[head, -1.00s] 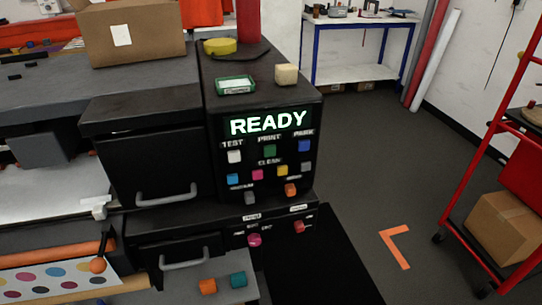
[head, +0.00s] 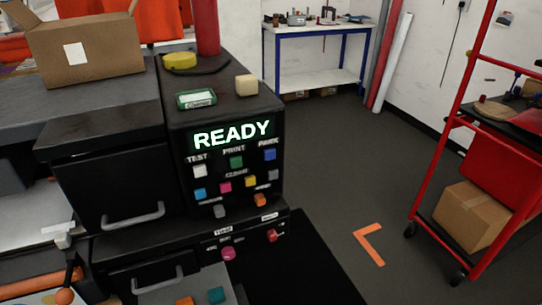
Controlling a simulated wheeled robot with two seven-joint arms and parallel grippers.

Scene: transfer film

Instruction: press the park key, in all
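Neither of my grippers shows in the head view.
Several coloured keys sit below the top row. A yellow roll (head: 180,61), a green-edged tray (head: 197,99) and a cream block (head: 246,86) rest on top of the machine. A red trolley (head: 470,120) stands right. The floor (head: 330,200) between is mostly clear.

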